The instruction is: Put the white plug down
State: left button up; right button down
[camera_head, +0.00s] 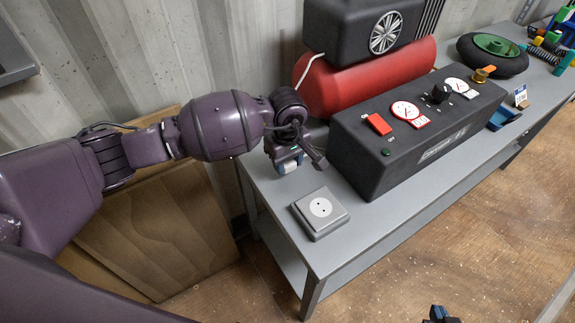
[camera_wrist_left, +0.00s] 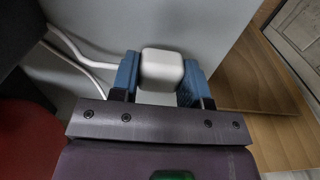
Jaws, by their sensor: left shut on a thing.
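The white plug (camera_wrist_left: 161,70) sits between the two blue fingers of my left gripper (camera_wrist_left: 158,82) in the left wrist view, and the gripper is shut on it. Its white cable (camera_wrist_left: 75,55) trails to the left. In the head view my left gripper (camera_head: 287,165) is low over the left end of the grey bench (camera_head: 340,235), close beside the black machine; the plug is mostly hidden there. I cannot tell whether the plug touches the bench. A grey socket box (camera_head: 320,212) with a round white face lies in front of the gripper. My right gripper (camera_head: 438,316) barely shows at the bottom edge.
A black control box (camera_head: 415,130) with gauges and a red switch stands right of my left gripper. A red tank (camera_head: 365,75) lies behind it. A wheel (camera_head: 493,54) and small parts lie farther right. Bare bench surrounds the socket box.

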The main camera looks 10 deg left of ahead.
pick_arm(q)
jog(key=shift+f, duration=0.95)
jog(key=shift+f+b, duration=0.3)
jog(key=shift+f, duration=0.1)
jog(key=o, duration=1.2)
jog(key=shift+r, duration=0.1)
notch_tip(320, 180, up, 13)
jog(key=shift+f+p, duration=0.2)
jog(key=shift+p, duration=0.45)
